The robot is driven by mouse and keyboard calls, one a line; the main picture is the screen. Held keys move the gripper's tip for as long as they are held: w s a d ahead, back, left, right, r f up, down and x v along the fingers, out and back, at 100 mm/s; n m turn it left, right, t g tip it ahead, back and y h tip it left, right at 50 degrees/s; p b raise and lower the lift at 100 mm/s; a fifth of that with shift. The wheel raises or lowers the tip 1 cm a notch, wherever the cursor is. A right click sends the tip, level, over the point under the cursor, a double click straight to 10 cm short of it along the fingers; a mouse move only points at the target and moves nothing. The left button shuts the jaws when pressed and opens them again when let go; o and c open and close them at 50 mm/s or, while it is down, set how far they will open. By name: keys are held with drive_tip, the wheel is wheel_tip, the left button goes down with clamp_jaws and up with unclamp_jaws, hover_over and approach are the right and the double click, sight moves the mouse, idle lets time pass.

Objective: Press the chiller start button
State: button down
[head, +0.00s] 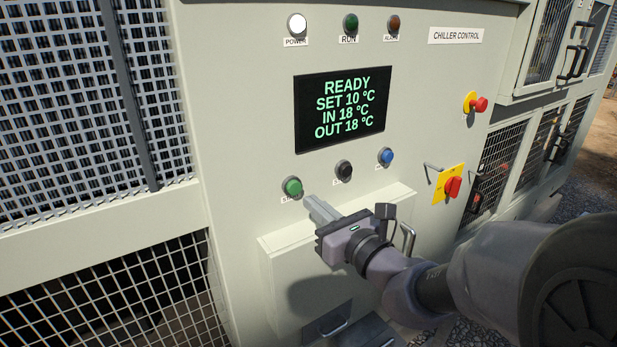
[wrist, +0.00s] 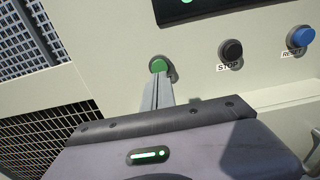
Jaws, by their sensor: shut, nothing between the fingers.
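The green start button (head: 292,186) is on the chiller's control panel, below the left end of the display. In the head view its label is partly hidden by my gripper (head: 309,199). My gripper is shut and empty, with its fingertips just below and right of the button. In the wrist view the green button (wrist: 158,65) shows right beyond the tips of my gripper (wrist: 160,77). I cannot tell whether the tips touch it. The display (head: 340,108) reads READY, SET 10 °C, IN 18 °C, OUT 18 °C.
A black stop button (head: 344,170) and a blue reset button (head: 385,156) sit to the right. A red emergency button (head: 480,104) and a red-yellow rotary switch (head: 452,187) are further right. A box ledge (head: 285,240) juts out below the buttons. The white power lamp (head: 297,24) is above.

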sight(296, 189)
drive_tip(key=x, duration=0.4)
drive_tip(key=shift+w+a, duration=0.15)
